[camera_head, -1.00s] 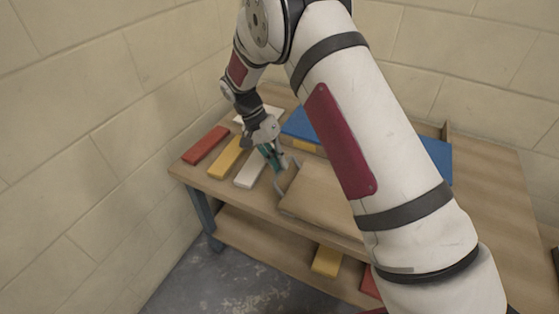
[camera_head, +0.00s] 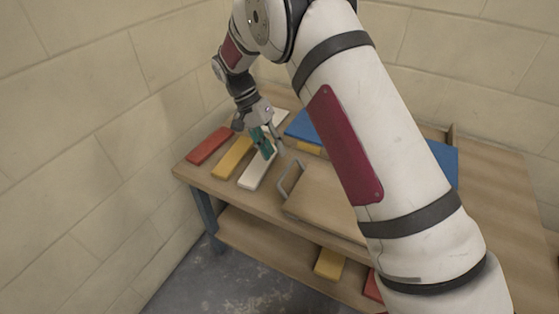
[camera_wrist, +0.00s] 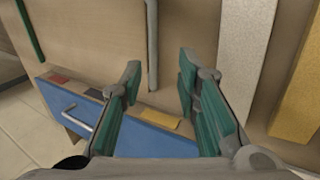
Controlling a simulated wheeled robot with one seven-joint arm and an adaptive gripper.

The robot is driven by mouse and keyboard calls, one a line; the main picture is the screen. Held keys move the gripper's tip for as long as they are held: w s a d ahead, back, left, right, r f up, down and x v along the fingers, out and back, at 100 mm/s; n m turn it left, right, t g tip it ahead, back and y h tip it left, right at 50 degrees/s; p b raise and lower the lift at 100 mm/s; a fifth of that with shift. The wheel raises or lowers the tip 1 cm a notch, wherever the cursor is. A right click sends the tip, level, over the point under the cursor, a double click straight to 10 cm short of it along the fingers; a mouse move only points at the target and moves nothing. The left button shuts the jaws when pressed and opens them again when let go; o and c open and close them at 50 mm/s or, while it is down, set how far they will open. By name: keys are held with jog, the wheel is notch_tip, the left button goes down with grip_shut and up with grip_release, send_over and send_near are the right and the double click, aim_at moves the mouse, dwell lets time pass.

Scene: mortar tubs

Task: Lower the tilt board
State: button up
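A tan board (camera_head: 325,207) with a grey bar handle (camera_head: 291,178) at its left edge lies on the table, partly behind my arm; it looks flat or nearly flat. The handle (camera_wrist: 152,45) shows in the wrist view as a grey bar between the finger lines, beyond the fingertips. I cannot tell for sure which is the tilt board. My gripper (camera_head: 271,150) has green fingers, open and empty (camera_wrist: 160,75), above the table near the handle and apart from it.
White (camera_head: 257,168), yellow (camera_head: 232,157) and red (camera_head: 208,146) blocks lie left of the handle. More blocks, one yellow (camera_head: 329,264), are on the lower shelf. Walls stand left and behind.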

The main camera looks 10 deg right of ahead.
jog(key=v, duration=0.5)
jog(key=shift+w+a+r, duration=0.15)
jog(key=shift+a+r, duration=0.05)
jog(key=shift+r, duration=0.15)
jog(key=shift+r, duration=0.1)
jog(key=s+d+r+n+t+y, duration=0.1)
jog(key=s+d+r+n, duration=0.1)
jog(key=s+d+r, duration=0.5)
jog(key=s+d+r+n+y, duration=0.15)
jog(key=s+d+r, duration=0.25)
jog(key=s+r, duration=0.65)
jog(key=s+d+f+n+t+y, duration=0.1)
jog(key=s+d+n+t, duration=0.1)
jog(key=s, duration=1)
jog(key=s+d+f+n+t+y, duration=0.1)
jog(key=s+d, duration=0.1)
jog(key=s, duration=1)
notch_tip(320, 180, up, 19)
jog(key=t+p, duration=0.3)
jog(key=p, duration=1.5)
jog(key=shift+s+a+r+n, duration=0.2)
jog(key=shift+s+r+n, duration=0.05)
jog(key=shift+s+n, duration=0.1)
